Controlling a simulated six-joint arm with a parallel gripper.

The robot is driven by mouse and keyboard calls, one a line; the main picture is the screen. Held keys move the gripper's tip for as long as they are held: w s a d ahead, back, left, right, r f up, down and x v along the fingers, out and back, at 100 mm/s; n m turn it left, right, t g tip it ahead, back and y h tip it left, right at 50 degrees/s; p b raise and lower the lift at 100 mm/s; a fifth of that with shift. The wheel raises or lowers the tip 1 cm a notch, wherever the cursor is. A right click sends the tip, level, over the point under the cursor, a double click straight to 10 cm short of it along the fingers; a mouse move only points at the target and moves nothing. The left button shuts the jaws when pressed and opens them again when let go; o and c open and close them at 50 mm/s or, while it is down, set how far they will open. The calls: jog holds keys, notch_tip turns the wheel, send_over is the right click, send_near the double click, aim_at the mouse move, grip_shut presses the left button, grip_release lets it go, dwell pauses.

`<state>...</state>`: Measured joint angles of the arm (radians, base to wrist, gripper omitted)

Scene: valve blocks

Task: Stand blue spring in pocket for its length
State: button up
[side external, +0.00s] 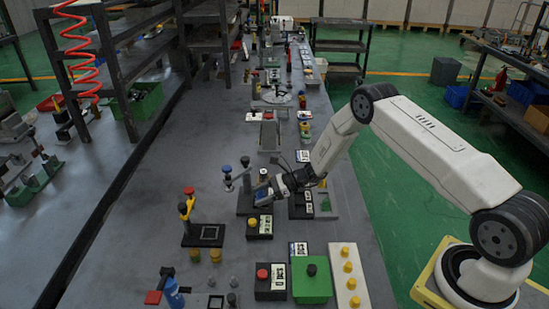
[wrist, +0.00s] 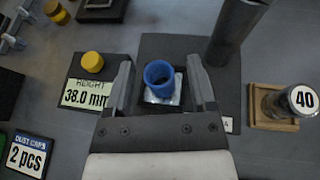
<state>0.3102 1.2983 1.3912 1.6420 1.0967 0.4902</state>
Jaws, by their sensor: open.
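The blue spring (wrist: 159,78) shows in the wrist view as a short hollow blue cylinder. It stands upright, open end up, over a bright metallic square (wrist: 162,97) on a dark plate (wrist: 176,50). I cannot tell whether its lower end sits in a pocket. My gripper (wrist: 159,64) is open, with one finger on each side of the spring and a visible gap to both. In the side view my gripper (side external: 268,190) is low over the bench near the dark blocks; the spring is not clear there. A label reading 4 (wrist: 227,124) is partly hidden by my gripper.
A tall dark cylinder (wrist: 236,30) stands close beyond the right finger. A cylinder marked 40 (wrist: 296,101) sits in a wooden tray (wrist: 262,90) at right. A blue-knobbed stand (side external: 245,162) is beside my gripper.

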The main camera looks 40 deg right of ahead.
jog(key=shift+v, duration=2.9)
jog(key=shift+a+r, duration=0.2)
jog(key=shift+a, duration=0.05)
jog(key=s+a+r+n+g+h, duration=0.2)
jog(key=s+r+n+h, duration=0.3)
jog(key=s+n, duration=0.7)
jog(key=s+a+r+n+g+h, duration=0.2)
jog(key=s+r+n+h, duration=0.4)
jog(key=s+r+n, duration=0.4)
jog(key=s+a+n, duration=0.1)
jog(key=s+n, duration=0.1)
jog(key=shift+s+r+n+g, duration=0.15)
jog(key=shift+s+n+g, duration=0.15)
jog(key=shift+n+g, duration=0.1)
jog(key=shift+o, duration=0.5)
jog(key=shift+a, duration=0.15)
